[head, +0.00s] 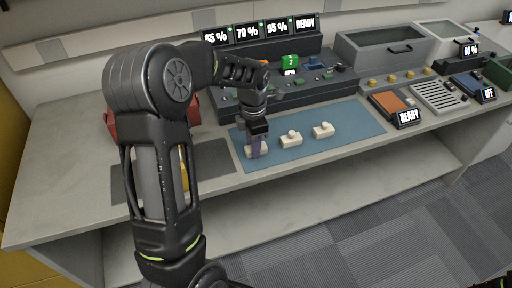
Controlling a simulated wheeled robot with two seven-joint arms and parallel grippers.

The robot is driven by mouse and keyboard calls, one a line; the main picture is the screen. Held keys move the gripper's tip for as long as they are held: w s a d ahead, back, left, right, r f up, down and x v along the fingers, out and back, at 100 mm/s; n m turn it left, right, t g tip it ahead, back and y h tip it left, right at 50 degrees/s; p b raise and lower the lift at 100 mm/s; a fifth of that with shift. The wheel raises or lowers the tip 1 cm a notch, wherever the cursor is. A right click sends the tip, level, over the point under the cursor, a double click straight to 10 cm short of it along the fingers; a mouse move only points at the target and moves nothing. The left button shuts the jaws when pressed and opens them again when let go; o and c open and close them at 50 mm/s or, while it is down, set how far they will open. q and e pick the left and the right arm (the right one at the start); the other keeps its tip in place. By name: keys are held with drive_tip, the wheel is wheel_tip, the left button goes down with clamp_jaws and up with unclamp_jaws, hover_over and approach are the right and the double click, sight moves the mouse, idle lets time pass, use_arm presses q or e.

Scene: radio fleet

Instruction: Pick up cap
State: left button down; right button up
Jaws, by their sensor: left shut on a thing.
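Three small cream-white pieces with rounded knobs on top, which look like the caps, are in a row on the blue mat (354,142) in the head view. My left gripper (256,146) points down over the leftmost cap (262,153) and is shut on it. The fingers cover most of that cap, and I cannot tell whether it is touching the mat. The middle cap (291,141) and the right cap (323,131) lie free to the right of the gripper. My right gripper is not in view.
A dark rack (300,92) with small parts stands behind the mat, below several percentage displays. An orange-topped pad (389,103) with a READY display and a slotted tray (438,97) are to the right. A dark grey mat (212,158) and a red object (193,108) are left, partly hidden by my arm.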

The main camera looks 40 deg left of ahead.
use_arm(q)
drive_tip(key=shift+r, duration=0.1)
wheel_tip(320, 180, up, 10)
drive_tip(key=shift+f+b, duration=0.1)
drive_tip(key=shift+b, duration=0.3)
idle(0.7)
